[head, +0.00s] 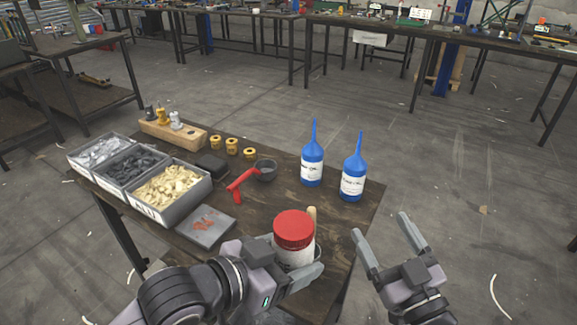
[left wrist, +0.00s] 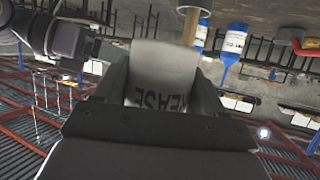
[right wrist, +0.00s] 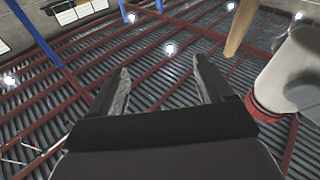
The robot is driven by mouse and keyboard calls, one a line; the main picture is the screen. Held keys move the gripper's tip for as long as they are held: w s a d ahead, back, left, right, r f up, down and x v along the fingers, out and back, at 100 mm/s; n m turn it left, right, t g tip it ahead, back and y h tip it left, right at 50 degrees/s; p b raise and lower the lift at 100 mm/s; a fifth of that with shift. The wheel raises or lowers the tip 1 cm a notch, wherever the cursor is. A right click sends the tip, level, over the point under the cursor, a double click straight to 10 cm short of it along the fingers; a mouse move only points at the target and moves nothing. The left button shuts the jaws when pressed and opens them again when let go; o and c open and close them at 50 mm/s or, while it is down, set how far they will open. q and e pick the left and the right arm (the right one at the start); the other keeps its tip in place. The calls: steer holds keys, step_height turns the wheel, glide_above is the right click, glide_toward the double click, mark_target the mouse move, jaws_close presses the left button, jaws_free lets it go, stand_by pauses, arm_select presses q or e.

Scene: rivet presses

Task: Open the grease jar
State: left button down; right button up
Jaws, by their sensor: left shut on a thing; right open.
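The grease jar (head: 296,255) is a white tub with a red lid (head: 294,228), upright near the table's front edge in the head view. The lid sits on the jar. My left gripper (head: 303,274) is shut on the jar's body, below the lid. In the left wrist view the jar (left wrist: 160,70) fills the space between the fingers, with lettering on it. My right gripper (head: 381,224) is open and empty, right of the jar and beyond the table edge. In the right wrist view nothing is between its fingers (right wrist: 160,78); the red lid (right wrist: 268,106) shows at right.
A wooden handle (head: 312,216) stands up just behind the jar. Two blue oil bottles (head: 312,166) (head: 353,178) stand behind it on the table.

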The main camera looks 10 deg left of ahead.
steer(key=s+a+r+n+g+y, duration=0.2)
steer(key=a+r+n+g+y, duration=0.4)
steer(key=a+r+n+y, duration=0.25)
steer(key=s+a+r+n+g+y, duration=0.2)
steer(key=a+r+n+g+y, duration=0.4)
steer(key=r, duration=0.4)
steer(key=s+a+r+n+g+h, duration=0.2)
steer(key=s+a+r+n+g, duration=0.2)
steer(key=s+a+n+g, duration=0.55)
step_height(320, 180, down, 2)
steer(key=s+a+n+g+h, duration=0.1)
steer(key=s+n+g+h, duration=0.2)
steer(key=n+g+h, duration=0.4)
steer(key=m+t+h, duration=0.2)
steer(key=t+h, duration=0.8)
steer(key=h, duration=0.5)
glide_above(289, 222)
step_height(289, 222, down, 4)
steer(key=shift+s+a+r, duration=0.1)
steer(key=shift+r, duration=0.05)
steer(key=shift+t, duration=0.25)
step_height(289, 222, down, 8)
steer(key=shift+r, duration=0.1)
